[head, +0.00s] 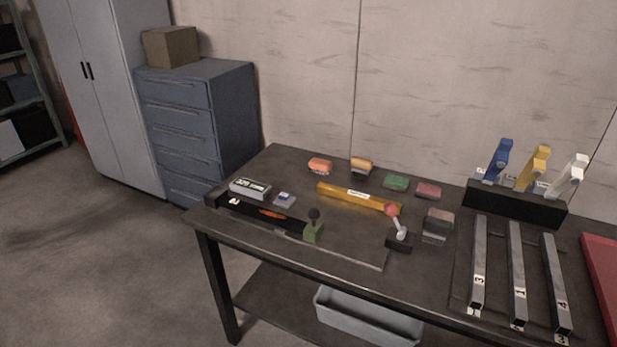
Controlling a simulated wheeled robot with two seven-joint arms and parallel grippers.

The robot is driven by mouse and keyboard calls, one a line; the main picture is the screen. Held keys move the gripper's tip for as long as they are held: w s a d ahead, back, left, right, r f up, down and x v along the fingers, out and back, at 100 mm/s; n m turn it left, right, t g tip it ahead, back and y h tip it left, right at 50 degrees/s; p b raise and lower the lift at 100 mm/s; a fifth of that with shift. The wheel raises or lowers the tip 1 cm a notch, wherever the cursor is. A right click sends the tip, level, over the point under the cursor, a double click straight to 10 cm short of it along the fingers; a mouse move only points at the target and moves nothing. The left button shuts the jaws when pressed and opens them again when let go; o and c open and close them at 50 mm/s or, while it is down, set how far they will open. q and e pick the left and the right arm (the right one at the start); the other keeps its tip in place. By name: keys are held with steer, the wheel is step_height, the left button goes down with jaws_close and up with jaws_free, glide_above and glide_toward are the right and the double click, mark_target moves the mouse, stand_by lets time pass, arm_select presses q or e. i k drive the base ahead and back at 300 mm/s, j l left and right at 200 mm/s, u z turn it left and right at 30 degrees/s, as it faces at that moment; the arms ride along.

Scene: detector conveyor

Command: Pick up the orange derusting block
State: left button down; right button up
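The orange derusting block (320,164) lies near the back left edge of the dark workbench (350,253). It looks like a small rounded block with a paler underside. A yellowish-orange block (362,164) with a dark lower part lies just to its right, apart from it. Neither of my grippers shows in the head view.
Green (397,182) and reddish (428,190) blocks lie farther right. A yellow bar (355,196), a joystick lever (397,230) and a small display box (250,187) stand in front. A rack (515,204) with coloured handles and numbered metal bars fills the right side.

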mark_target(316, 165)
steer(key=i+j+u, duration=0.75)
steer(key=u, duration=0.2)
steer(key=i+j+u, duration=0.2)
steer(key=u, duration=0.25)
steer(key=i+u, duration=0.5)
steer(key=i+j, duration=0.1)
steer(key=i, duration=0.5)
steer(key=i+j+u, duration=0.1)
steer(key=i, duration=0.45)
steer(key=i+l+z, duration=0.1)
steer(key=i+z, duration=0.65)
steer(key=z, duration=0.15)
steer(key=i+j+z, duration=0.15)
steer(key=i+z, duration=0.45)
steer(key=z, duration=0.25)
steer(key=i+l+z, duration=0.1)
steer(key=z, duration=0.3)
steer(key=i+z, duration=0.2)
steer(key=z, duration=0.2)
steer(key=i+j+z, duration=0.1)
steer(key=z, duration=0.25)
steer(key=i+z, duration=0.3)
steer(key=z, duration=0.15)
steer(key=i+j+z, duration=0.25)
steer(key=z, duration=0.2)
steer(key=i, duration=0.05)
